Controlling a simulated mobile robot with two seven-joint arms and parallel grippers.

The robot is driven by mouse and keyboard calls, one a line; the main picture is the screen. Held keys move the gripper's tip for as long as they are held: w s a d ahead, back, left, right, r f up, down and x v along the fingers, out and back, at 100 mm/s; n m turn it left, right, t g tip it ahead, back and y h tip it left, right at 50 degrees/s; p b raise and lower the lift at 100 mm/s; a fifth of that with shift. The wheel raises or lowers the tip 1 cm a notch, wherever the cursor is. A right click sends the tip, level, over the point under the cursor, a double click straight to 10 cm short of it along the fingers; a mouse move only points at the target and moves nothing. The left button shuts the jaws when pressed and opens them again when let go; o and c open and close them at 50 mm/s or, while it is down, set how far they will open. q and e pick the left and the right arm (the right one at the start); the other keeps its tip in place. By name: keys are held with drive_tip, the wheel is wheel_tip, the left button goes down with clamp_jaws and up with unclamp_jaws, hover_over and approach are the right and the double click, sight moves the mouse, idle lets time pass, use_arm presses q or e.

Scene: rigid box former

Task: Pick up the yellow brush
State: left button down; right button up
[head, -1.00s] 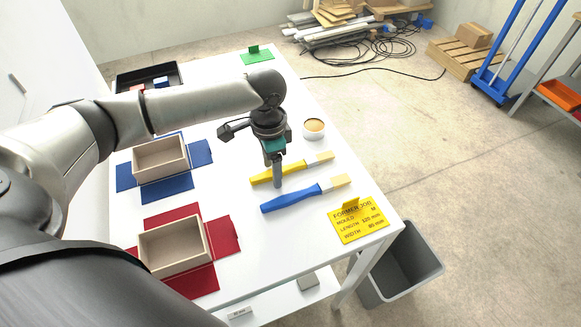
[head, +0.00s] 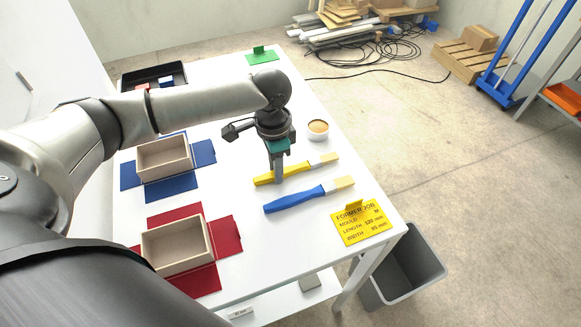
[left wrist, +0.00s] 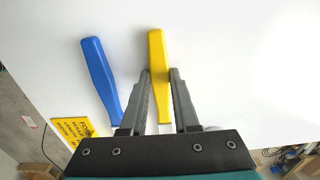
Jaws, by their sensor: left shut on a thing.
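The yellow brush (head: 297,171) lies on the white table, with its pale bristles pointing right in the head view. My left gripper (head: 277,181) points down over its handle and is shut on it. In the left wrist view the yellow brush (left wrist: 156,50) runs between the two fingers of my left gripper (left wrist: 160,74), and its bristle end is hidden by the gripper body. The blue brush (head: 300,198) lies beside it, apart from the fingers; its blue handle also shows in the left wrist view (left wrist: 101,75). My right gripper is not in view.
A small round pot (head: 318,129) stands beyond the yellow brush. A yellow job card (head: 358,224) lies at the table's right edge. Blue and red boards with wooden boxes (head: 166,158) (head: 176,246) are at left. A grey bin (head: 403,270) stands on the floor.

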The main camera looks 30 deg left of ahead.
use_arm(q)
wheel_tip(320, 180, up, 20)
drive_tip(key=p, duration=0.3)
idle(1.8)
